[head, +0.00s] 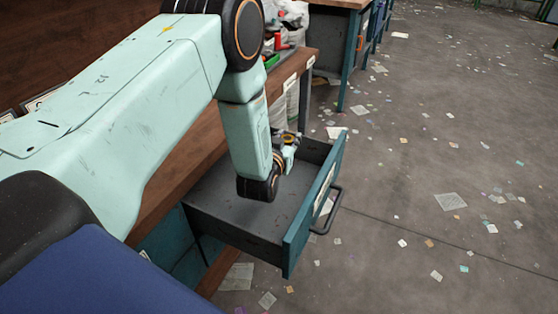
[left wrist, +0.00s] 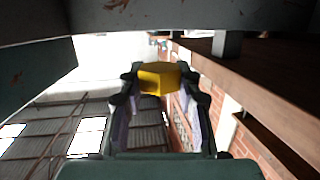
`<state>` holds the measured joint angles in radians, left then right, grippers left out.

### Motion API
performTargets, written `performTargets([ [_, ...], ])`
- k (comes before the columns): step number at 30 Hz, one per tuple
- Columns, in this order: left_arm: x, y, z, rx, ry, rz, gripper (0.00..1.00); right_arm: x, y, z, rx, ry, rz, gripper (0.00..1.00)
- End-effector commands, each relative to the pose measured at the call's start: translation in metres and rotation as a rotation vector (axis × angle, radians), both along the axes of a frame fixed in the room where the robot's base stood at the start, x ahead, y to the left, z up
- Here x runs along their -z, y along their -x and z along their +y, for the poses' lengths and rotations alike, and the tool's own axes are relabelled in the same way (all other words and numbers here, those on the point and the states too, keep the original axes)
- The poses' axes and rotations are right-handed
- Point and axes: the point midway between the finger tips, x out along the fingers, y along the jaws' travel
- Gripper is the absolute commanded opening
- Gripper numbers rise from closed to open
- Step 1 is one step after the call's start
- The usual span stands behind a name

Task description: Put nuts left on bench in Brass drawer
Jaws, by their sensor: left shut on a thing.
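A teal drawer (head: 298,232) stands pulled out from under the wooden bench (head: 178,174). Its front has a dark handle and a pale label too small to read. The visible part of its grey floor is bare. My left gripper (head: 290,142) hangs over the far part of the drawer, partly hidden by my wrist. In the left wrist view the gripper (left wrist: 162,105) is shut on a yellow hexagonal nut (left wrist: 160,78) at its fingertips. No other nut shows clearly, and my arm hides much of the bench top. My right gripper is out of view.
Red and green items (head: 281,43) and a whitish bag (head: 292,17) are at the bench's far end. Another teal bench (head: 349,60) stands beyond. Paper scraps litter the open floor (head: 420,200) at the right.

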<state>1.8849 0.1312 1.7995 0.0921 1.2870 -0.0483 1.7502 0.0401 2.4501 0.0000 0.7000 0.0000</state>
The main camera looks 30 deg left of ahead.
Motion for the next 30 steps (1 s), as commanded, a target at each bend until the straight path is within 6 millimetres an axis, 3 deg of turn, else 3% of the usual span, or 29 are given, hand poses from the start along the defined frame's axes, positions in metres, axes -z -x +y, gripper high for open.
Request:
performTargets([
  [13, 0.046, 0.000, 0.000, 0.001, -0.001, -0.003, 0.00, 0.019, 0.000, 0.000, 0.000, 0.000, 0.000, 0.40],
  [30, 0.054, 0.000, 0.000, 0.001, -0.001, -0.003, 0.00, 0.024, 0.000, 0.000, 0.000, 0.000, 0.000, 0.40],
])
